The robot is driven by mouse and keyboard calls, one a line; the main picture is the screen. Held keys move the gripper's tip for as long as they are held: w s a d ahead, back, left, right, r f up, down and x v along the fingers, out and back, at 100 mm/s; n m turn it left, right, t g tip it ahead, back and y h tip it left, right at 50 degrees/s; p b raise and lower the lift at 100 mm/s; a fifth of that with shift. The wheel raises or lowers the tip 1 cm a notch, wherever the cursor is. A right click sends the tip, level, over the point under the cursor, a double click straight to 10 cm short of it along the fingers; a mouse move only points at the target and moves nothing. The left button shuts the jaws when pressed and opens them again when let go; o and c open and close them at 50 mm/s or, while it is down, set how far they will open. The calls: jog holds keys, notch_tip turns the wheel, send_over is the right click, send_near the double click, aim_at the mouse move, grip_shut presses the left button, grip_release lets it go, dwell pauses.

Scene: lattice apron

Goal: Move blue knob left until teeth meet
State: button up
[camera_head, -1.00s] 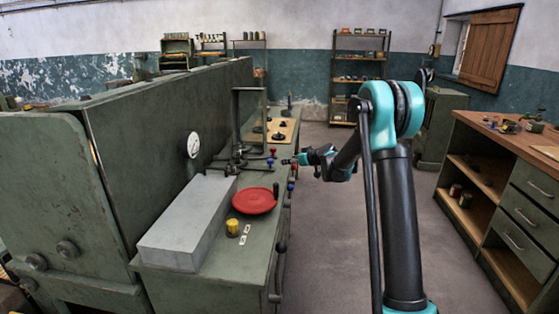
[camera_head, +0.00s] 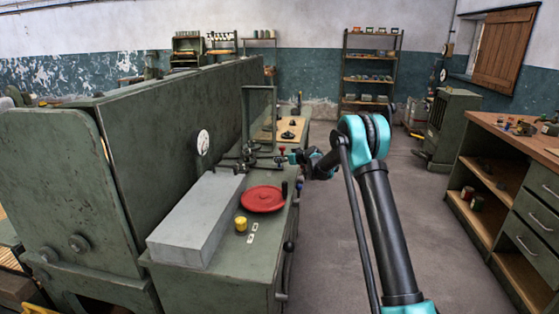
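A small blue knob (camera_head: 278,160) sits on the dark fittings at the far part of the green bench. A red knob (camera_head: 282,150) is just above it in the picture. Another small blue knob (camera_head: 299,185) shows lower down, at the bench's right edge. My gripper (camera_head: 290,157) is at the end of the teal and black arm, at the bench's right edge, close to the right of the upper blue knob. Its fingers are too small to tell whether they are open or touching anything. No meshing teeth can be made out.
The green bench (camera_head: 233,265) carries a grey block (camera_head: 197,222), a red disc (camera_head: 262,199) and a yellow cylinder (camera_head: 241,224). A clear frame (camera_head: 259,112) stands behind the knobs. A wooden-topped cabinet (camera_head: 500,130) stands right. The floor (camera_head: 400,215) between is open.

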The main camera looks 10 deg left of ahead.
jog(key=shift+x, duration=1.7)
jog(key=shift+c, duration=0.4)
grip_shut()
